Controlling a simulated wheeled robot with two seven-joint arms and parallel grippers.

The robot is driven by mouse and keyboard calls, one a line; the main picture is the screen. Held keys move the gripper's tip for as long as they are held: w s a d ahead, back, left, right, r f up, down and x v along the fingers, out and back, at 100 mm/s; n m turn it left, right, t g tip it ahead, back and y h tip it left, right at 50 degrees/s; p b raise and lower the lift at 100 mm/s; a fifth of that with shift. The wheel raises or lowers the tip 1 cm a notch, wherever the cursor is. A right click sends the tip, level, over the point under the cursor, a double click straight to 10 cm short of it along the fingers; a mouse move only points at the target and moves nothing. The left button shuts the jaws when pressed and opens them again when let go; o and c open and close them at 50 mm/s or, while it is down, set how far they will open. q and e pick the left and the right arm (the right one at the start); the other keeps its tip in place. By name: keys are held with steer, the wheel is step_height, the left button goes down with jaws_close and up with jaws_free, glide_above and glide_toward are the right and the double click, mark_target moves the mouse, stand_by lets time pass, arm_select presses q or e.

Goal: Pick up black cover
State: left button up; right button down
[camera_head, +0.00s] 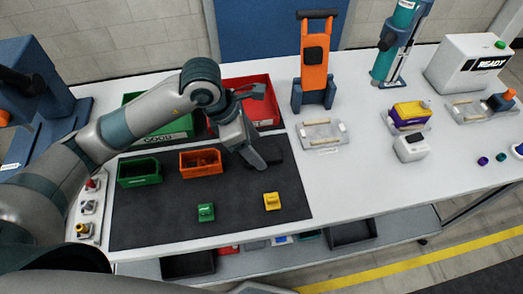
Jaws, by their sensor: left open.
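A black shape that looks like the black cover (270,150) lies on the dark mat (150,225), just right of my left gripper and in front of the red bin. It is dark on dark, so its outline is hard to make out, and the gripper hides part of it. My left gripper (258,163) is open and points down beside the black shape. I cannot tell whether the fingers touch it. My right gripper is not in view.
A green bin (140,172) and an orange bin (201,163) stand on the mat. A red bin (262,94) is behind the gripper. Small green (206,212) and yellow (271,201) pieces sit in front. An orange press (316,60) stands right. The mat's front is mostly free.

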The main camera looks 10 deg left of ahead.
mark_target(262, 156)
arm_select(q)
steer(key=shift+x, duration=1.1)
steer(key=c, duration=1.1)
